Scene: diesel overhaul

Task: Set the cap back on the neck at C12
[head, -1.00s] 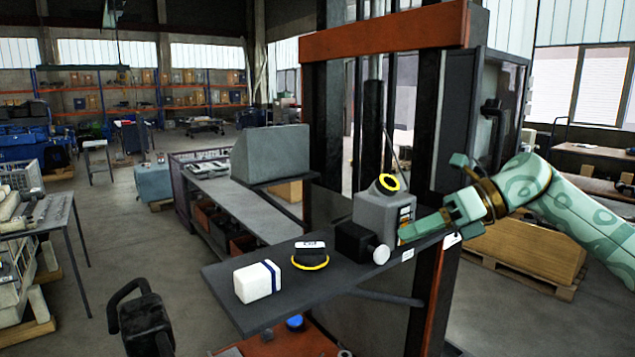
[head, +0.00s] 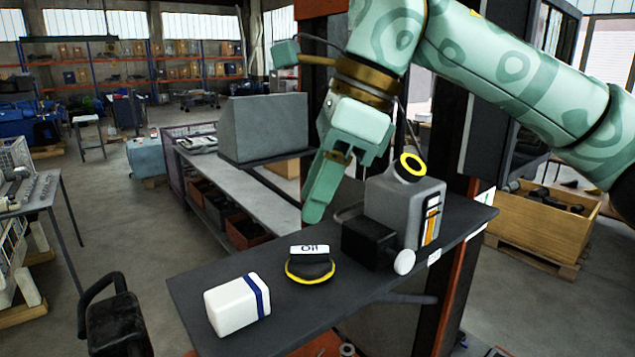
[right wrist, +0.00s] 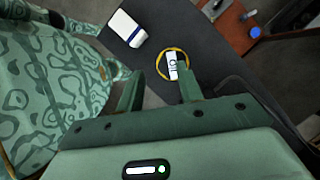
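The cap (head: 311,266) is a black disc with a yellow rim and a white tab reading "Oil". It lies on a dark shelf and also shows in the right wrist view (right wrist: 172,66). A slanted neck with a yellow ring (head: 411,167) tops a grey block (head: 396,206) on the same shelf; I cannot read any C12 mark. My right gripper (head: 338,190) is open and empty, pointing down above and behind the cap, left of the neck. In the right wrist view its fingers (right wrist: 158,84) are spread, one near the cap's lower right edge. My left gripper is out of view.
On the dark shelf (head: 215,278) a white box with a blue stripe (head: 237,305) lies left of the cap. A black block with a white knob (head: 372,243) stands between cap and grey block.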

